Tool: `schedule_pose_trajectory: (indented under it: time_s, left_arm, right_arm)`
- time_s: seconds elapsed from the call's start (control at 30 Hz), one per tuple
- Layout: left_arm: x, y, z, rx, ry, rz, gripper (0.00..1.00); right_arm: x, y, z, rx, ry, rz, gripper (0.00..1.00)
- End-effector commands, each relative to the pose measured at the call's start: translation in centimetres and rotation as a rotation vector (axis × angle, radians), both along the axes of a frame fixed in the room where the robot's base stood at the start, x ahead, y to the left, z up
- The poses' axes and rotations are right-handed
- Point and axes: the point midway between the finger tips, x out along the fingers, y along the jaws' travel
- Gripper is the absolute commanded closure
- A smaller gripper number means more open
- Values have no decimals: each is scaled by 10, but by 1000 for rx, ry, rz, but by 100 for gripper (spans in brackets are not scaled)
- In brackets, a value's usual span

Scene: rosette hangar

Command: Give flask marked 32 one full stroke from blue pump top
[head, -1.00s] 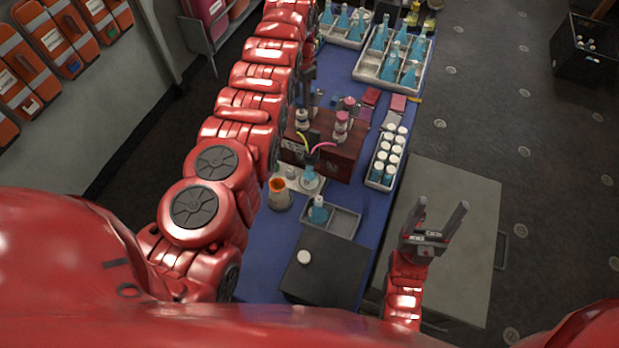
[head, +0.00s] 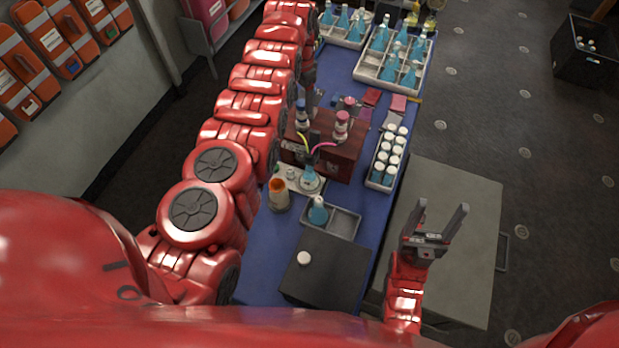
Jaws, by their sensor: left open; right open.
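A brown wooden box (head: 330,160) holds several pump tops. The blue pump top (head: 301,104) is at its left and a pink-red one (head: 342,117) at its right. Yellow and pink spouts lead to a flask of blue liquid (head: 310,174) standing on a light plate in front of the box. Another blue flask (head: 318,212) stands in a grey tray. I cannot read the number 32 on either. My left gripper (head: 309,82) is just above and behind the blue pump top, partly hidden by its arm, and open. My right gripper (head: 441,206) is open and empty over the grey cabinet.
An orange-topped beaker (head: 278,195) stands left of the grey tray (head: 345,224). A rack of white-capped vials (head: 371,172) is on the right, and flask trays (head: 361,70) are at the back. A black box (head: 330,275) with a white cap is in front.

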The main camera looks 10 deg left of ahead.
Motion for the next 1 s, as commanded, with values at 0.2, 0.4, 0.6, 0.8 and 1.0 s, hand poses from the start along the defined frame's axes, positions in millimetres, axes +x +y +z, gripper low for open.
schedule_pose_trajectory:
  time_s: [0.2, 0.4, 0.6, 0.8, 1.0]
  left_arm:
    - [0, 0, 0, 0, 0, 0, 32]
    - [0, 0, 0, 0, 0, 0, 32]
    - [0, 0, 12, -1, 1, 0, 32]
    - [1, 0, 29, -1, -2, 0, 32]
    - [0, 0, 46, 0, -1, 0, 32]
  right_arm:
    - [0, 0, 0, 0, 0, 0, 32]
    - [0, 0, 0, 0, 0, 0, 32]
    - [0, 0, 9, 0, 0, 0, 32]
    - [0, 0, 21, 0, 0, 0, 32]
    - [0, 0, 26, 0, 0, 0, 32]
